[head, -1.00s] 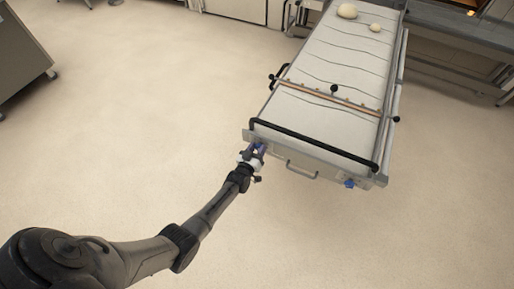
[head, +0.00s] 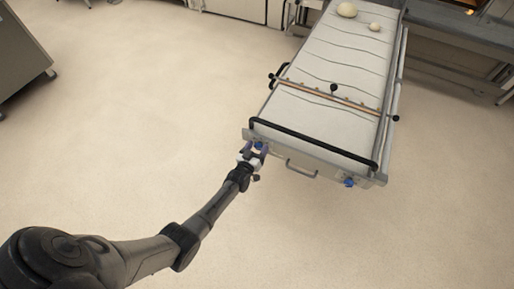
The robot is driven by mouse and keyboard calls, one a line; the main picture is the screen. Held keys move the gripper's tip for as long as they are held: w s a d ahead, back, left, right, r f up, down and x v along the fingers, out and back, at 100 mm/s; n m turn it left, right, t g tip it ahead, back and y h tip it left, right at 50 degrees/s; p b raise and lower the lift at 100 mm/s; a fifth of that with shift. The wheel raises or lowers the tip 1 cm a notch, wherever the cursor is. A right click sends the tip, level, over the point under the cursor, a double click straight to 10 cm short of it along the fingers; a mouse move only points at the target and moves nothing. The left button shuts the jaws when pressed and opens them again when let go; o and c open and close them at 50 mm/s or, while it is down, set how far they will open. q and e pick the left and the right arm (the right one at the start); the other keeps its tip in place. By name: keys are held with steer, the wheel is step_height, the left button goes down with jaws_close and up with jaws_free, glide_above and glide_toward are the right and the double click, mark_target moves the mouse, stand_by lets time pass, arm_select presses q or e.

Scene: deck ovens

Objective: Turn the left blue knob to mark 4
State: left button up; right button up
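The left blue knob (head: 258,145) is on the near end panel of the long loader, at its left corner. It is small and partly hidden by my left gripper (head: 254,151), whose fingers are apart on either side of it. I cannot tell whether the fingers touch the knob. The marks around the knob are too small to read. A second blue knob (head: 349,182) is at the right end of the same panel. My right gripper is not in view.
The loader's pale cloth belt (head: 325,118) carries two dough balls (head: 347,10) at its far end. A black bar (head: 310,145) and a metal handle (head: 300,170) are at the near end. A grey cabinet (head: 22,60) stands at left. The floor around is clear.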

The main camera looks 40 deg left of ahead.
arm_select(q)
steer(key=p+v, duration=0.3)
steer(key=v, duration=1)
steer(key=shift+s+d, duration=0.15)
steer(key=shift+s, duration=0.25)
step_height(320, 180, down, 7)
steer(key=d+m+g+h, duration=0.1)
steer(key=d+g+h, duration=0.1)
steer(key=g, duration=0.3)
steer(key=s+d+r+m+g+h, duration=0.1)
steer(key=s+d+r+m+g, duration=0.25)
steer(key=s+r, duration=0.55)
steer(key=s+d+r+m+g+h, duration=0.15)
steer(key=s+d+r+g, duration=0.35)
steer(key=r, duration=0.8)
steer(key=s+f+m, duration=0.1)
steer(key=s+f, duration=0.1)
steer(key=s, duration=0.8)
step_height(320, 180, up, 34)
steer(key=w+p, duration=0.1)
steer(key=p, duration=3.4)
steer(key=shift+d+r, duration=0.2)
steer(key=shift+d, duration=0.15)
